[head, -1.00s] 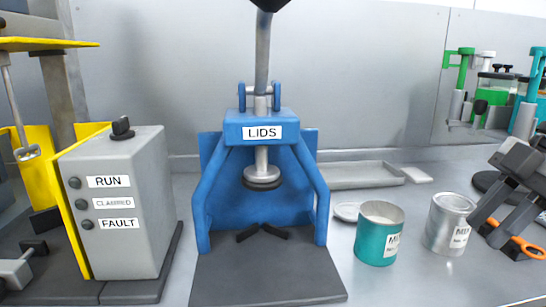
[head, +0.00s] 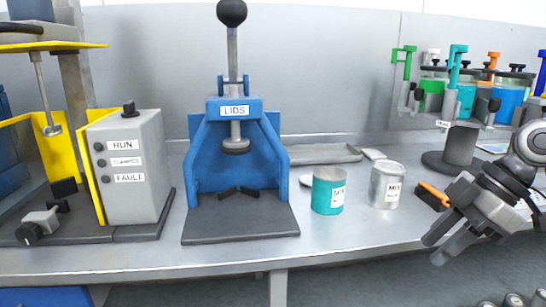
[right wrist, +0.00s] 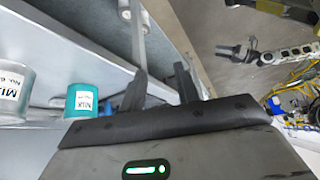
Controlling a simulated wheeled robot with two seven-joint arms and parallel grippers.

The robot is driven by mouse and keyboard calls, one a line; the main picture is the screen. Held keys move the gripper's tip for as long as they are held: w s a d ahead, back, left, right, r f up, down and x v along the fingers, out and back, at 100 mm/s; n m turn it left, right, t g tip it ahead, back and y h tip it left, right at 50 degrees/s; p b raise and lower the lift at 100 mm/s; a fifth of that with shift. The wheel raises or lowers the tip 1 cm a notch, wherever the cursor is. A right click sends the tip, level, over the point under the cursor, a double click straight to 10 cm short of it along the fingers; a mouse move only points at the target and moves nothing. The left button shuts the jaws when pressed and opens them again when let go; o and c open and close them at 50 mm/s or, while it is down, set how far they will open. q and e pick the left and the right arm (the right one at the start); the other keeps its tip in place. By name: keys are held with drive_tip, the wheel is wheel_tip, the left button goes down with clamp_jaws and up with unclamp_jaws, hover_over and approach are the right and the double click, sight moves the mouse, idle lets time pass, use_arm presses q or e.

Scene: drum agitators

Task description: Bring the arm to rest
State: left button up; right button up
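My right gripper (head: 434,250) hangs in front of the bench's front edge at the right of the head view, fingers pointing down and left. In the right wrist view its two fingers (right wrist: 162,90) stand apart with nothing between them. The gripper is open, empty and clear of the bench. My left gripper is not seen in the head view.
A teal can (head: 328,192) and a silver can (head: 386,186) stand on the bench (head: 345,237), left of the gripper. An orange-and-black tool (head: 433,196) lies close by. A blue lid press (head: 236,150) and a grey control box (head: 130,170) stand further left.

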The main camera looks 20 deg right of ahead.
drive_tip(key=a+f+m+t, duration=0.25)
drive_tip(key=a+f, duration=0.25)
drive_tip(key=f, duration=0.7)
drive_tip(key=a+f+m+t, duration=0.1)
drive_tip(key=a+f+m, duration=0.3)
drive_tip(key=f, duration=0.9)
drive_tip(key=s+a+f+m+t+h+p, duration=0.1)
drive_tip(key=s+a+f+m+t+h, duration=0.1)
drive_tip(key=s+a, duration=0.5)
drive_tip(key=a+f+m+t, duration=0.1)
drive_tip(key=a+m+t, duration=0.1)
drive_tip(key=a, duration=0.4)
drive_tip(key=shift+f+t+p, duration=0.2)
drive_tip(key=shift+t+p, duration=0.1)
drive_tip(key=shift+t, duration=0.05)
drive_tip(key=shift+s, duration=0.1)
